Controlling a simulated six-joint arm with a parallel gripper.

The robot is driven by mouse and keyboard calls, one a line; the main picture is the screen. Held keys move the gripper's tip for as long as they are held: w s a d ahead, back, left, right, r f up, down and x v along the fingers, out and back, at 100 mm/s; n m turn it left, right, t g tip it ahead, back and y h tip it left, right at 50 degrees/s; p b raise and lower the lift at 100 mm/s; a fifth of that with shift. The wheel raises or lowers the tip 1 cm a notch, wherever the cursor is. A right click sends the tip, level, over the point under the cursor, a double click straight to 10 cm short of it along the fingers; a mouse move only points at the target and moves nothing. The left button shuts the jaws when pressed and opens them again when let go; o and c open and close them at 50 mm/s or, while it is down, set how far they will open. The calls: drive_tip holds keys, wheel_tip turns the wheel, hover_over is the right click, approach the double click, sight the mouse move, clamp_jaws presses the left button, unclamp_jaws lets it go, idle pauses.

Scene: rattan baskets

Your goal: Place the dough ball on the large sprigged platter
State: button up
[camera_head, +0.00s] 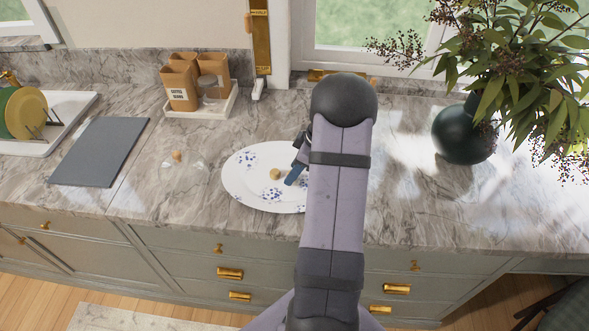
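The large sprigged platter (238,183) is white with blue sprigs and lies on the marble counter, left of my arm. A small tan ball (275,174), which looks like the dough ball, appears to rest on it near the middle. My gripper (294,174) is over the right part of the platter, just right of the ball, with a small gap between them in the picture. A blue fingertip shows, but my arm hides part of the gripper and the platter's right side. I cannot see whether the fingers are open or shut.
A clear glass dome with a wooden knob (178,156) stands left of the platter. A grey board (100,152) and a rack with plates (26,112) are farther left. Brown canisters (180,85) stand behind. A dark vase with leafy branches (462,136) is at right.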

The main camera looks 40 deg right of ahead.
drive_tip(key=shift+r, duration=0.15)
drive_tip(key=b+v, duration=0.4)
drive_tip(key=v, duration=0.8)
drive_tip(key=shift+a, duration=0.1)
drive_tip(key=s+a+f+m+g, duration=0.1)
drive_tip(key=a+f+m, duration=0.1)
drive_tip(key=a, duration=0.8)
drive_tip(key=s+a+f+m+g, duration=0.2)
drive_tip(key=a+f, duration=0.1)
drive_tip(key=a, duration=0.6)
drive_tip(key=s+a+f+m+h, duration=0.2)
drive_tip(key=s+a+f, duration=0.2)
drive_tip(key=s+a, duration=0.6)
drive_tip(key=shift+s+a+f+m+g+h, duration=0.15)
drive_tip(key=shift+a+m+g+h, duration=0.15)
drive_tip(key=shift+m+g, duration=0.1)
